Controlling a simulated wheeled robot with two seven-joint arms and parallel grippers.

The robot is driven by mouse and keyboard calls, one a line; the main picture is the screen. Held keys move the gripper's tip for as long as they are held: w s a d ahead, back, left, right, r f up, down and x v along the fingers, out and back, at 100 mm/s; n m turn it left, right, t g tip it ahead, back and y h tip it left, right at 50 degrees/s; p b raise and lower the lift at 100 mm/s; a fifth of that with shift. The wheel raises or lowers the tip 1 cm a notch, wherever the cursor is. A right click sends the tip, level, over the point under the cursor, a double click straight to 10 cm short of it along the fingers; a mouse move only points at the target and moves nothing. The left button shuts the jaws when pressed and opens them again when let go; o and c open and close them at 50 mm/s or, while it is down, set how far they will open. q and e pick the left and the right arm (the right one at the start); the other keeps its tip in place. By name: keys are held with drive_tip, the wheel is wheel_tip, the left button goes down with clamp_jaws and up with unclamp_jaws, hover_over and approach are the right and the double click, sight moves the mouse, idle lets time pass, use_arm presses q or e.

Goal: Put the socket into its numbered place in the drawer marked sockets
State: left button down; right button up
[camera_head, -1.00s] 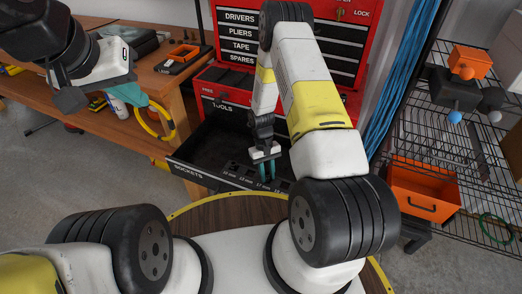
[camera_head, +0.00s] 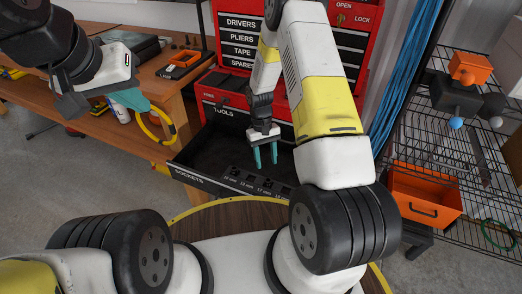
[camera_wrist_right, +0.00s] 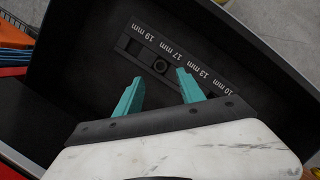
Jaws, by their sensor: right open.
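The drawer marked sockets (camera_head: 205,180) is pulled out of the red tool chest. Size labels, 10 mm to 19 mm, run along a slotted strip inside it, also seen in the right wrist view (camera_wrist_right: 192,85). A dark round piece, seemingly the socket (camera_wrist_right: 160,65), sits upright in the strip beside the 17 mm label. My right gripper (camera_head: 266,158) hangs above the drawer with its teal fingers apart and nothing between them. My left gripper (camera_head: 128,99) is over the bench at the left; its teal fingertips show, but not whether they are apart.
The wooden bench (camera_head: 165,85) at the left holds an orange-and-black tray (camera_head: 185,60) and small dark pieces. A yellow ring (camera_head: 157,128) is by its edge. A wire rack with an orange bin (camera_head: 425,190) stands at the right. The drawer's walls surround the strip.

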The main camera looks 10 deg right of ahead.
wheel_tip(320, 180, up, 25)
drive_tip(key=s+m+t+y, duration=0.1)
drive_tip(key=s+t, duration=0.1)
drive_tip(key=t, duration=0.2)
drive_tip(key=s+r+t+y, duration=0.1)
drive_tip(key=s+r+t, duration=0.4)
drive_tip(key=s+r, duration=1.1)
drive_tip(key=shift+s+r+m+y, duration=0.3)
drive_tip(key=shift+s+m+y, duration=0.1)
drive_tip(key=shift+s, duration=0.55)
drive_tip(key=shift+d, duration=0.1)
